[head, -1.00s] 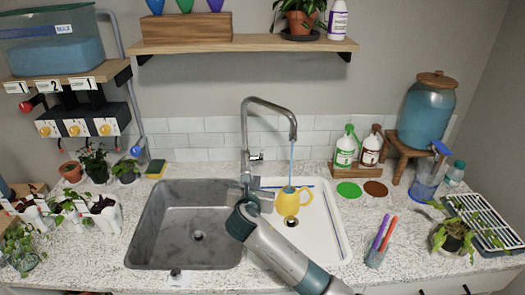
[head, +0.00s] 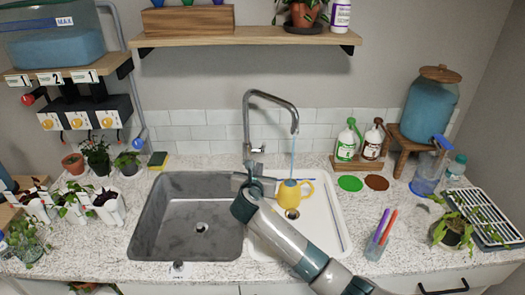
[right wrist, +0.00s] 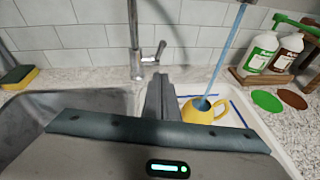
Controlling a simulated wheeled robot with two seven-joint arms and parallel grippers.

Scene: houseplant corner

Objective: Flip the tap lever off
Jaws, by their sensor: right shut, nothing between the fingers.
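The chrome tap (head: 246,125) stands behind the sink. Its small lever (head: 257,149) sticks out to the right at its base; the lever also shows in the right wrist view (right wrist: 160,49). Blue water runs from the spout into a yellow watering can (head: 291,190) in the white right basin. My right gripper (head: 253,168) is over the divider between the basins, in front of the tap base and below the lever. In the right wrist view its fingers (right wrist: 159,80) are together and empty, with a visible gap to the lever. My left gripper is out of view.
The grey left basin (head: 190,215) is empty. Two spray bottles (head: 347,142) stand on a wooden tray at the right. A cup with pens (head: 379,240) stands on the front right counter. A wooden shelf (head: 250,37) hangs above the tap.

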